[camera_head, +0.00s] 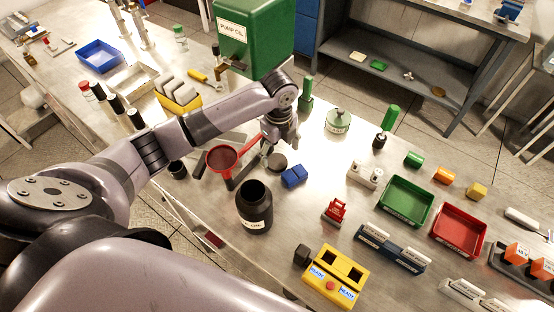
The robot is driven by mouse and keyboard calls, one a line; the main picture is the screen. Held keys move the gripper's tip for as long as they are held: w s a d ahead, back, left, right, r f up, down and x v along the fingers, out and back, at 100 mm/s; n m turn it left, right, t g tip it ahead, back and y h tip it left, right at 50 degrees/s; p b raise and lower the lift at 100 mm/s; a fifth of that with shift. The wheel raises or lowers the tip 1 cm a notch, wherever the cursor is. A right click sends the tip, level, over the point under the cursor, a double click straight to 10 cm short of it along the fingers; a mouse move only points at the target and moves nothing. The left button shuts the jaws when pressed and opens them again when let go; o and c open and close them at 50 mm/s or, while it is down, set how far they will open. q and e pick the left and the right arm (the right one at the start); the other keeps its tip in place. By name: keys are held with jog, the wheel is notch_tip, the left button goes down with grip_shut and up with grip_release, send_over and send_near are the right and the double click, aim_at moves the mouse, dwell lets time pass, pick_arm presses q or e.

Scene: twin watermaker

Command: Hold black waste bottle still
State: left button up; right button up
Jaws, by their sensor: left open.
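The black waste bottle (255,212) stands upright and uncapped on the steel bench, with a white label low on its front. My left gripper (273,153) is open above the bench, beyond the bottle in the picture and apart from it. A dark round cap (277,163) lies just below the gripper's fingers. The fingers are small in view and partly blend with the things behind them. My right gripper is not in view.
A red funnel (222,158) is left of the gripper and a blue block (294,176) is right of the cap. A yellow box (335,277) stands to the lower right. Green (405,201) and red (458,231) trays are farther right.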

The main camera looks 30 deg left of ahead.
aim_at(277, 161)
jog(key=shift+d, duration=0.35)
pick_arm(q)
jog(key=shift+f, duration=0.2)
jog(key=f, duration=0.1)
jog(key=f+p, duration=0.1)
jog(key=f, duration=0.1)
jog(key=shift+w+a+f+p, duration=0.25)
jog(key=shift+w+a+p, duration=0.05)
jog(key=shift+a+p, duration=0.1)
jog(key=shift+f, duration=0.65)
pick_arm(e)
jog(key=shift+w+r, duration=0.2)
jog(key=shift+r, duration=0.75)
pick_arm(q)
jog(key=shift+c, duration=0.2)
jog(key=c, duration=0.7)
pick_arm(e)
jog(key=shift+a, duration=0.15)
